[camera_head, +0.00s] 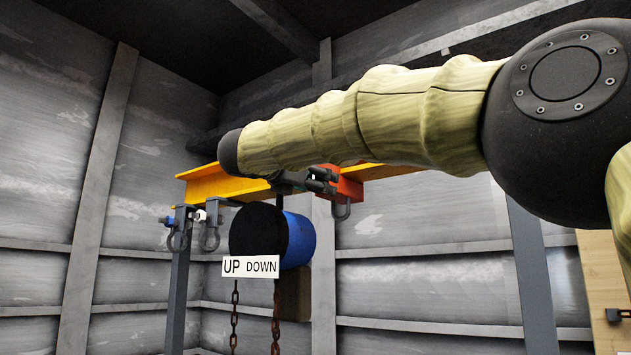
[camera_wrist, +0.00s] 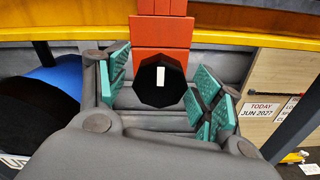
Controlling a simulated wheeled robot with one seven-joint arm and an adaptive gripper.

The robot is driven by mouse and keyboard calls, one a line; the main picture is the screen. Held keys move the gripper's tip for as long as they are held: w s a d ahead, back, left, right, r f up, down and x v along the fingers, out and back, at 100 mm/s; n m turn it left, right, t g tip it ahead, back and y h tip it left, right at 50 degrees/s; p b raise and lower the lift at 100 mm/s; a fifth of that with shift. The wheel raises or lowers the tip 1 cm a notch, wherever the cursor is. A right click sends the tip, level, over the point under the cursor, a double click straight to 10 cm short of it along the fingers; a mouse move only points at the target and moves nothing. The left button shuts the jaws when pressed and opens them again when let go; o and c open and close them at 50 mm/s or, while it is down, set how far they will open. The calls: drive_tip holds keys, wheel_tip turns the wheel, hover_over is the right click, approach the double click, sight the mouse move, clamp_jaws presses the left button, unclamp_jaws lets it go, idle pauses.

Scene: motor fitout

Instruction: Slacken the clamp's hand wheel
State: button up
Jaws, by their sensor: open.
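The clamp (camera_head: 348,186) is a red block on the yellow beam (camera_head: 212,189), with a dark shackle (camera_head: 342,208) hanging below it. In the wrist view the red clamp (camera_wrist: 162,38) stands straight ahead. Its hand wheel (camera_wrist: 150,92) is a black, many-sided disc with a white mark on its face. My gripper (camera_head: 312,181) is at the clamp's left side in the head view. In the wrist view my gripper (camera_wrist: 165,90) is open, its teal pads on either side of the wheel with visible gaps. I cannot make out the wheel in the head view.
A blue hoist (camera_head: 301,240) with a black face hangs below the beam, with an UP/DOWN sign (camera_head: 250,266) and chains (camera_head: 234,315). Other shackles (camera_head: 210,238) hang at the left. A grey post (camera_head: 178,290) stands below. A board with signs (camera_wrist: 262,107) is at the right.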

drive_tip(key=c, duration=1)
